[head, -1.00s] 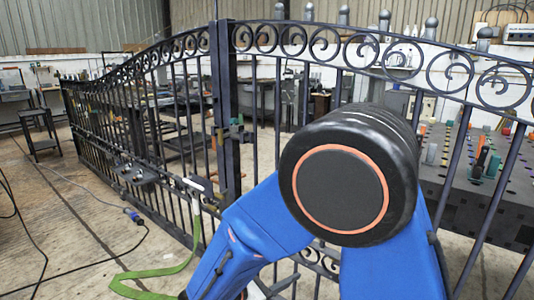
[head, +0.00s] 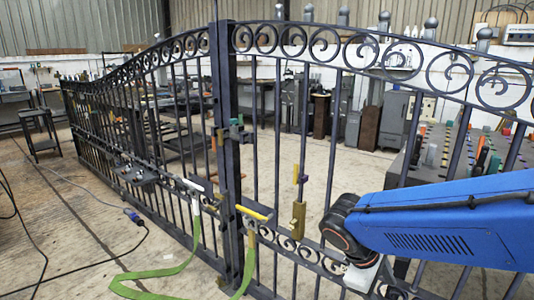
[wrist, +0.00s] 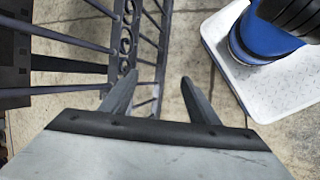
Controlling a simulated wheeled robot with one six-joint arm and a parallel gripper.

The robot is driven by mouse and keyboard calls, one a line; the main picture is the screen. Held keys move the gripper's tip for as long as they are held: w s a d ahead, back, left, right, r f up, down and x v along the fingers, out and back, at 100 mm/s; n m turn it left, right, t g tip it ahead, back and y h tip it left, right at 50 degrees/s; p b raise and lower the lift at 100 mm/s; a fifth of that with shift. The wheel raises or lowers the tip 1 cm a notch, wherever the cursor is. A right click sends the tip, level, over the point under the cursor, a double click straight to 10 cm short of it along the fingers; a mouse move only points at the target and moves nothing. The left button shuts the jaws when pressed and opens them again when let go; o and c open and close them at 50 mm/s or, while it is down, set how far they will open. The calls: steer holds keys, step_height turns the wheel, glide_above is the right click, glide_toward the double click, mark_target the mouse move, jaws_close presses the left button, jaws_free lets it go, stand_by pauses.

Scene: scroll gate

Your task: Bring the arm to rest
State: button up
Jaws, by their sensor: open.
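My blue arm reaches in from the right edge of the head view and ends in a black joint low at the right, in front of the gate's right leaf. In the wrist view my gripper (wrist: 160,76) has its two grey fingers apart, with nothing held between them. Floor and part of the dark metal scroll gate (wrist: 124,48) lie beyond the fingers. In the head view the gate (head: 226,120) spans the scene, with a post between its two leaves. My gripper's fingers cannot be made out clearly there.
A green strap (head: 160,273) hangs at the gate and trails on the floor. A yellow-topped handle (head: 254,212) and a brass-coloured block (head: 298,220) sit on the gate near the post. A perforated table (head: 421,152) stands behind the right leaf. Floor at the left holds cables.

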steer(key=s+d+r+m+t+y, duration=0.1)
steer(key=s+r+m+t+y, duration=0.3)
steer(key=s+m, duration=0.4)
steer(key=shift+d+r+m+y, duration=0.25)
steer(key=shift+m+y, duration=0.45)
steer(key=shift+y, duration=0.2)
steer(key=shift+s, duration=0.1)
